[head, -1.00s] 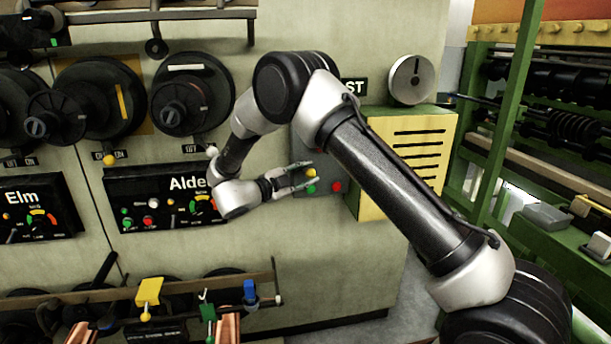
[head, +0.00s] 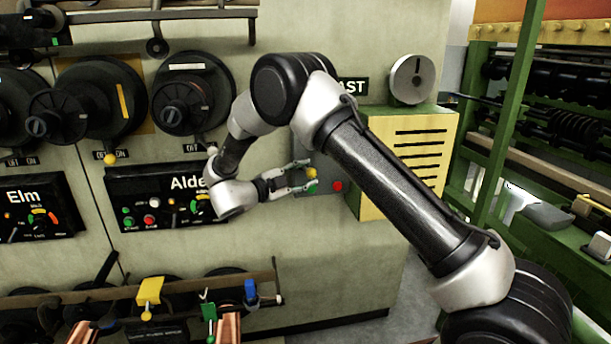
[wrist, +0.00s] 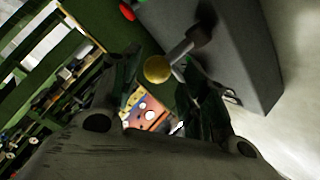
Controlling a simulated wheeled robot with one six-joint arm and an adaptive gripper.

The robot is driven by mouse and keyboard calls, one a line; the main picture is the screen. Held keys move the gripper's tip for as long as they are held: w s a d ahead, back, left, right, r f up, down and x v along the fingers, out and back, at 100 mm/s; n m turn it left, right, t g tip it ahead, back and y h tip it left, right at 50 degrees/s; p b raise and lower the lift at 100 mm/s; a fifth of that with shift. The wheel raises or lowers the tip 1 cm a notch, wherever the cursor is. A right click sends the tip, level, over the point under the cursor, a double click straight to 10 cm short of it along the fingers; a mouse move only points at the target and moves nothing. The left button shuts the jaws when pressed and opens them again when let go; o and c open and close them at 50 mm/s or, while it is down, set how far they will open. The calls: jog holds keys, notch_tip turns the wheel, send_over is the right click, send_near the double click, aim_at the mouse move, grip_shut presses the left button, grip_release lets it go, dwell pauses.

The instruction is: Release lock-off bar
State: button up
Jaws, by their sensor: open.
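A lever with a yellow ball knob (head: 311,173) stands out from a grey box (head: 325,160) on the panel wall. No label shows whether this is the lock-off bar. My gripper (head: 307,175) is open at the knob, with one finger above it and one below in the head view. In the wrist view, the yellow knob (wrist: 157,69) on its grey stem (wrist: 180,50) lies between and just beyond the dark fingers (wrist: 158,80). I cannot tell whether either finger touches it. Part of the grey box is hidden behind my arm.
A red button (head: 337,186) is on the grey box, close to the fingers. A yellow slotted cabinet (head: 410,160) stands just right. The Alder panel (head: 150,200) is left of the gripper. A rail with coloured tags (head: 150,290) runs below. Green racking (head: 500,130) stands at right.

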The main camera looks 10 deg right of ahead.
jog(key=v, duration=1)
jog(key=shift+s+a, duration=0.2)
jog(key=shift+a, duration=0.15)
